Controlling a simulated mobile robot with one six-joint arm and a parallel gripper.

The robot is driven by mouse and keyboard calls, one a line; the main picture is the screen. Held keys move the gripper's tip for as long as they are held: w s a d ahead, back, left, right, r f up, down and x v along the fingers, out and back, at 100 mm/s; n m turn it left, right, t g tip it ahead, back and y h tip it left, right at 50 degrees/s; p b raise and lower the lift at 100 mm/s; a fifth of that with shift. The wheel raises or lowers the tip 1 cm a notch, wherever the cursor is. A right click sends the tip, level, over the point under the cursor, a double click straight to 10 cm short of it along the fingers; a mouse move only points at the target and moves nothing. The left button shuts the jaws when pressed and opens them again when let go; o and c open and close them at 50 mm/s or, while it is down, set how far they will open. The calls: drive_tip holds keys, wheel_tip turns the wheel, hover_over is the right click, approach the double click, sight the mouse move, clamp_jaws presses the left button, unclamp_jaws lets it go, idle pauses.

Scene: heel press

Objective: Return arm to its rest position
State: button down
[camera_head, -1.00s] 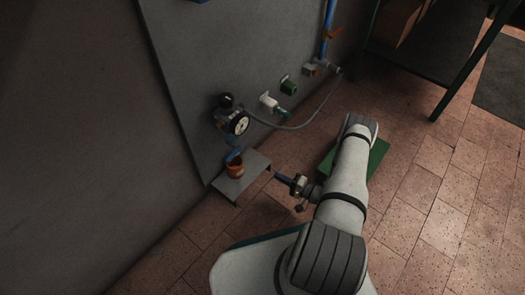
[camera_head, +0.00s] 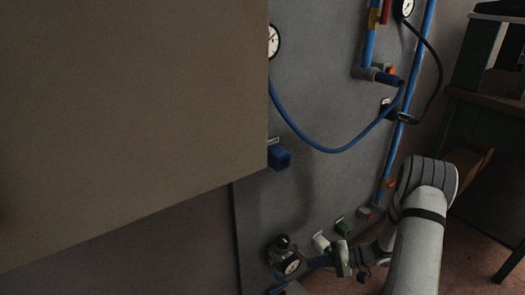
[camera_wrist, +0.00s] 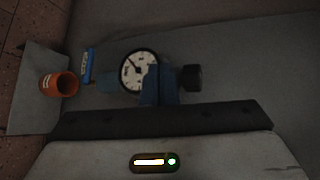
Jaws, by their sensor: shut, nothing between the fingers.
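My arm (camera_head: 415,250) reaches up at the lower right of the head view and bends left at the wrist. My gripper (camera_head: 312,262) points left, its blue fingers shut and empty, close in the picture to a round gauge (camera_head: 290,266) with a black knob (camera_head: 282,243). In the wrist view the gauge (camera_wrist: 138,72) shows behind the blue fingers (camera_wrist: 150,84). Any gap between fingers and gauge cannot be judged.
A large brown-grey box-like surface (camera_head: 120,120) fills the upper left. A dark-framed table (camera_head: 490,105) stands right.

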drive_tip(key=s+r+n+h+p, duration=0.1)
drive_tip(key=s+r+h+p, duration=0.4)
drive_tip(key=r, duration=1.2)
drive_tip(key=s+a+r+n+t+h+p, duration=0.1)
drive_tip(key=s+r+h+p, duration=0.3)
drive_tip(key=r, duration=1.4)
drive_tip(key=s+r+h+p, duration=0.5)
drive_tip(key=s+r+p, duration=0.6)
drive_tip(key=r+p, duration=0.4)
wheel_tip(320, 180, up, 2)
drive_tip(key=shift+a+r+n+h, duration=0.15)
drive_tip(key=shift+a+n+h, duration=0.15)
drive_tip(key=shift+n, duration=0.1)
